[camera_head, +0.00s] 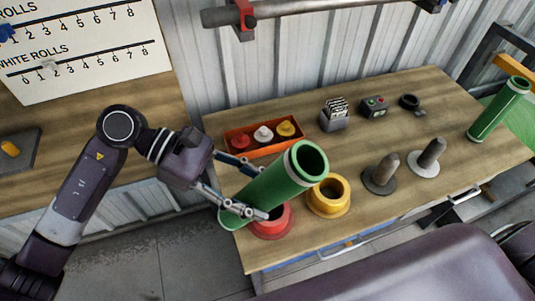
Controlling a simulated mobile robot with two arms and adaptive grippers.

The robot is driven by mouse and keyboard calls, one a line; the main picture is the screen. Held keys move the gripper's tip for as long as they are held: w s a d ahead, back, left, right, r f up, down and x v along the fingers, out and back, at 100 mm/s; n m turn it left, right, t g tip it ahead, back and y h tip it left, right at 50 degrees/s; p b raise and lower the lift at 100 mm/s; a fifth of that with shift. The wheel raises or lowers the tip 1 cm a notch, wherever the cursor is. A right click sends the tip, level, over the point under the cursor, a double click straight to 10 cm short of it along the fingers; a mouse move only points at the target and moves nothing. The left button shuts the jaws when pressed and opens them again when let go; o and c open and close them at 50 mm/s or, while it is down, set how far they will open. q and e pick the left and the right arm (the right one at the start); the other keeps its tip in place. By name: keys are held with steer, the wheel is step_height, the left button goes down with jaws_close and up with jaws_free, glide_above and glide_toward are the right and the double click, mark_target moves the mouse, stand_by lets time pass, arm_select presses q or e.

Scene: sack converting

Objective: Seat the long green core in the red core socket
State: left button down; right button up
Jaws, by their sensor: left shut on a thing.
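The long green core (288,178) is a hollow tube with an open dark upper end. It leans in the picture, its upper end to the upper right and its lower end at the lower left. My left gripper (262,192) comes from the left and is shut around its middle. The red core socket (272,226) is a round red piece near the table's front left edge, partly hidden by the core and a finger. The core's lower end shows left of the socket and does not appear seated. My right gripper is not in view.
A yellow socket (328,196) stands right of the red one. Two grey posts on round bases (381,176) (428,160) stand farther right. An orange tray (264,138) with several knobs lies behind the core. Another green tube (500,108) is at the table's right end.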

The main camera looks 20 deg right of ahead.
arm_select(q)
steer(key=w+d+r+n+t+h, duration=0.3)
steer(key=w+d+n+t+h, duration=0.1)
steer(key=w+n+t+h, duration=0.1)
steer(key=shift+w+n+t+h, duration=0.3)
steer(key=shift+n+t+h, duration=0.5)
steer(key=shift+t+h, duration=0.35)
steer(key=shift+a, duration=0.1)
step_height(320, 180, down, 6)
steer(key=b, duration=0.6)
steer(key=shift+r+b, duration=0.2)
steer(key=shift+b, duration=0.7)
stand_by(0.7)
steer(key=shift+s+f, duration=0.1)
steer(key=shift+f, duration=0.05)
